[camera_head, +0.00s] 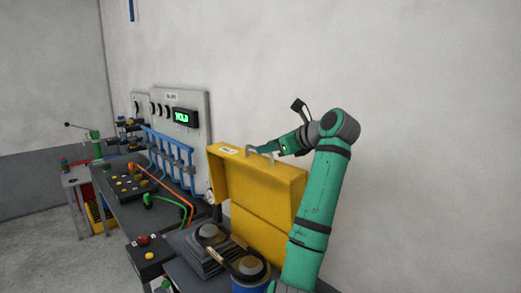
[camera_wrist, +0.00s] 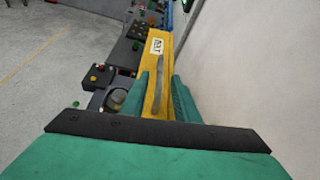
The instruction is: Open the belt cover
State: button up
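The yellow belt cover (camera_head: 255,180) stands raised, with its lid upright against the wall side. The belt and two round pulleys (camera_head: 250,266) are exposed in front of it. A grey handle (camera_head: 262,151) sits on the cover's top edge, near a white label. My gripper (camera_head: 275,147) is at this handle. In the wrist view the yellow cover (camera_wrist: 181,38) runs away from me, with a "BELT" label, and the handle (camera_wrist: 159,82) lies between my two green fingers (camera_wrist: 162,92). The fingers are apart, with yellow showing between them; contact is not clear.
A grey panel (camera_head: 197,145) with a green display stands behind the bench, left of the cover. Blue pipes (camera_head: 168,152), a button box (camera_head: 148,256) and a dark control board (camera_head: 130,182) are to the left. A bare wall is close on the right.

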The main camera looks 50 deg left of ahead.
jog(key=v, duration=0.4)
jog(key=shift+w, duration=0.1)
jog(key=shift+w+d, duration=0.2)
